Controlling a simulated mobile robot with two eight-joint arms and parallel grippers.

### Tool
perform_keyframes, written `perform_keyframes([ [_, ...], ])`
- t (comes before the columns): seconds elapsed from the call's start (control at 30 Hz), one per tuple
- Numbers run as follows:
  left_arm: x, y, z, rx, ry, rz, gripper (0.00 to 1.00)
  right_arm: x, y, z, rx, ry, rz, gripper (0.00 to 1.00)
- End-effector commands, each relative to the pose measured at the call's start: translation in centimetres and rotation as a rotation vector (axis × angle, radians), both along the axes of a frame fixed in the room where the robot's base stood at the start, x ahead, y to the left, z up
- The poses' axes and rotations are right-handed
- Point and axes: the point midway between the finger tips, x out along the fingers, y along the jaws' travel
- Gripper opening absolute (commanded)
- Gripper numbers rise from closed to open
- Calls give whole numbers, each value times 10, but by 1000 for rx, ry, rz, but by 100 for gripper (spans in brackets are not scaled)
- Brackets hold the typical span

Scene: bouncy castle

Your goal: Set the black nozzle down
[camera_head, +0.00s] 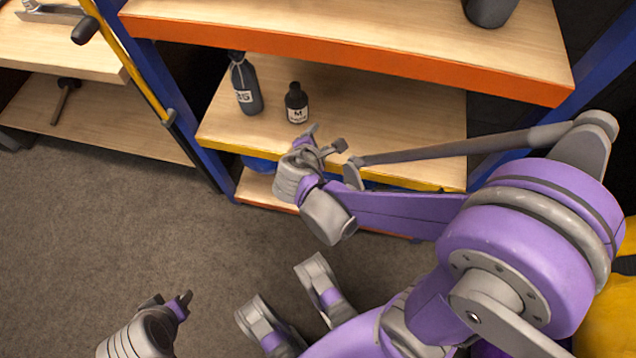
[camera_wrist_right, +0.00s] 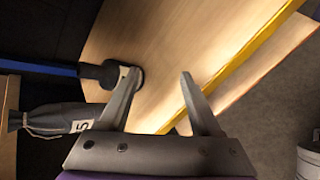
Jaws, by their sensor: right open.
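Nothing is plainly a nozzle; the likeliest match is a small black bottle-shaped thing (camera_head: 297,105) with a white "M" label. It stands upright on the middle wooden shelf (camera_head: 390,120). My right gripper (camera_head: 327,139) is open and empty at the shelf's front edge, in front of that thing. In the right wrist view, a dark bottle-shaped thing (camera_wrist_right: 103,73) shows behind the left finger of my right gripper (camera_wrist_right: 158,75), not between the fingers. I cannot tell whether they touch. My left gripper (camera_head: 170,300) is low at the left, its fingers apart and empty, over the floor.
A taller dark tied bag (camera_head: 246,88) labelled 15 stands left of the small black thing; it also shows in the wrist view (camera_wrist_right: 55,118). An orange-edged shelf (camera_head: 350,40) hangs above. Blue posts (camera_head: 176,105) flank the shelves. The shelf's right half is clear.

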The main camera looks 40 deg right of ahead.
Motion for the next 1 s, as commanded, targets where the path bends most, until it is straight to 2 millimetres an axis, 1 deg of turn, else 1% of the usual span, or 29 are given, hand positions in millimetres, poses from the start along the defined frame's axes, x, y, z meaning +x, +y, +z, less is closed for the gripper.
perform_keyframes([
  [0.03,0,0,0,0,0,0,50,-19,4,1,132,-35,-84,65],
  [0.13,0,0,0,0,0,0,50,-53,21,-1,418,-110,-278,65],
  [0.2,0,0,0,0,0,0,50,-75,36,-2,605,-154,-421,65],
  [0.3,0,0,0,0,0,0,50,-102,60,0,836,-200,-616,65],
  [0.4,0,0,0,0,0,0,50,-122,79,2,1008,-230,-776,65],
  [0.5,0,0,0,0,0,0,50,-133,93,5,1113,-245,-880,65],
  [0.6,0,0,0,0,0,0,50,-137,99,6,1165,-250,-931,65],
  [1.0,0,0,0,0,0,0,50,-138,101,7,1172,-251,-939,65],
])
